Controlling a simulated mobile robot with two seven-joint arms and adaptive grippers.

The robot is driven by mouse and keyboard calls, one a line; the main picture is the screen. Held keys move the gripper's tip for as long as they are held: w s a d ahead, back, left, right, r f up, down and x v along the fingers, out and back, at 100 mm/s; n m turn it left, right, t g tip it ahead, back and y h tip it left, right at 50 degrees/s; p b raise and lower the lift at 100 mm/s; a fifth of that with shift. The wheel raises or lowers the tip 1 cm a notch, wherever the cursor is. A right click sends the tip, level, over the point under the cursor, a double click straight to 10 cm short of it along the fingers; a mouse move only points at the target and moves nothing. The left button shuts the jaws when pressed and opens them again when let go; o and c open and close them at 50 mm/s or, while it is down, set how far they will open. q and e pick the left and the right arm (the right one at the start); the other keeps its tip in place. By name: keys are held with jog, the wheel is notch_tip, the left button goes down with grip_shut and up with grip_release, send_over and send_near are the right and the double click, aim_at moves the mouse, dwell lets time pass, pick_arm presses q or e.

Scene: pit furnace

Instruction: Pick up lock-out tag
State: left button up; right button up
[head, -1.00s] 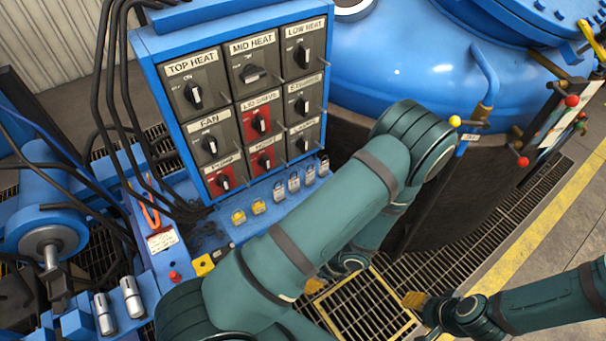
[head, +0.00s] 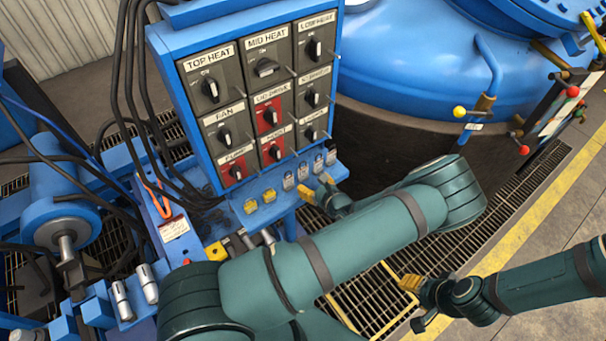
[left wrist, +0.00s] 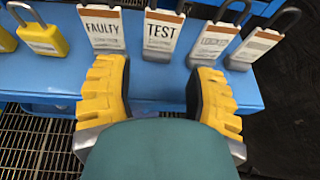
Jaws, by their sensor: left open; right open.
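Several padlocks with white tags stand in a row on the blue ledge below the switch panel. In the left wrist view one tag reads FAULTY (left wrist: 101,28) and another reads TEST (left wrist: 162,32). Two more tags (left wrist: 212,42) to the right are hard to read. My left gripper (left wrist: 160,80) is open and empty, with the TEST tag ahead between its fingers and not touched. In the head view my left gripper (head: 325,191) is just in front of the ledge's right end. My right gripper (head: 416,303) is open and empty over the floor grating.
Yellow padlocks (head: 250,206) stand left on the same ledge (head: 284,204). The switch panel (head: 254,90) rises behind. The blue furnace vessel (head: 415,75) stands to the right.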

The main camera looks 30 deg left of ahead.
aim_at(303, 175)
pick_arm(q)
jog(key=shift+a+r+x, duration=0.1)
jog(key=shift+r+x, duration=0.05)
jog(key=shift+x, duration=0.75)
jog(key=shift+a+r+x, duration=0.1)
jog(key=shift+r+x, duration=0.05)
jog(key=shift+x, duration=0.75)
jog(key=shift+r+x, duration=0.2)
jog(key=shift+x, duration=0.75)
jog(key=shift+s, duration=0.1)
jog(key=c, duration=0.7)
